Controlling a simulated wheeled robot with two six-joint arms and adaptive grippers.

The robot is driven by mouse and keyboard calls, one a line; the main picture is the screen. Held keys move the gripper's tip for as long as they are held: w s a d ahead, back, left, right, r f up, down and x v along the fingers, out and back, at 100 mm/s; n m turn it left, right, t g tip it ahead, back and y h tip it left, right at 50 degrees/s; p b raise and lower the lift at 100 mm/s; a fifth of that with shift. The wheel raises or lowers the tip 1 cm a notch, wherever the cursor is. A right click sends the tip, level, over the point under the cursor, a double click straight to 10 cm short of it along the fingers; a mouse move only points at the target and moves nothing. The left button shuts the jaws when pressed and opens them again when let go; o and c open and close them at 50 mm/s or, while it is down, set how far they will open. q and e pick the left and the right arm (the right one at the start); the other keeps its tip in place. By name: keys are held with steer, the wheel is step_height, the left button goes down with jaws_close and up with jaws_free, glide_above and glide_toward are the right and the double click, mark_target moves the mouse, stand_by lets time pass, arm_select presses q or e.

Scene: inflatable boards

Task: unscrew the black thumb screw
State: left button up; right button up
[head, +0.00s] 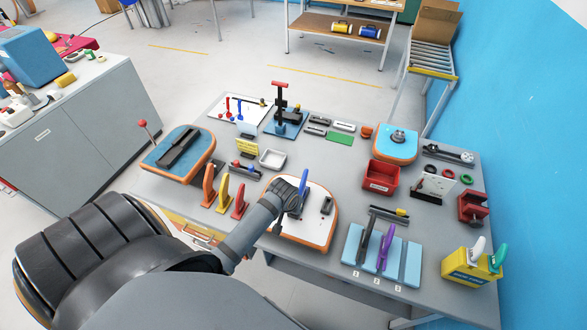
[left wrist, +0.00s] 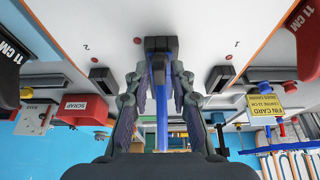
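A white board (head: 325,232) with an orange rim lies at the table's front, partly under my left arm. My left gripper (head: 301,190) is over it, with a blue fin (head: 303,180) between its fingers. In the left wrist view the fingers close on both sides of the blue fin (left wrist: 162,125), with dark blocks at its end by the board. Two black fin boxes show on the board, one left (left wrist: 104,78) and one right (left wrist: 220,78). I cannot make out the black thumb screw with certainty. My right gripper is not in view.
A light-blue rack (head: 352,243) with dark and purple tools is at the front right. A blue-topped board (head: 158,152) lies at the left.

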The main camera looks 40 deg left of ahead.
arm_select(q)
steer(key=shift+o, duration=0.9)
steer(key=shift+a+r, duration=0.1)
steer(key=shift+w, duration=0.1)
steer(key=shift+r, duration=0.15)
steer(key=v, duration=1.1)
steer(key=shift+s+r, duration=0.25)
steer(key=shift+s, duration=0.05)
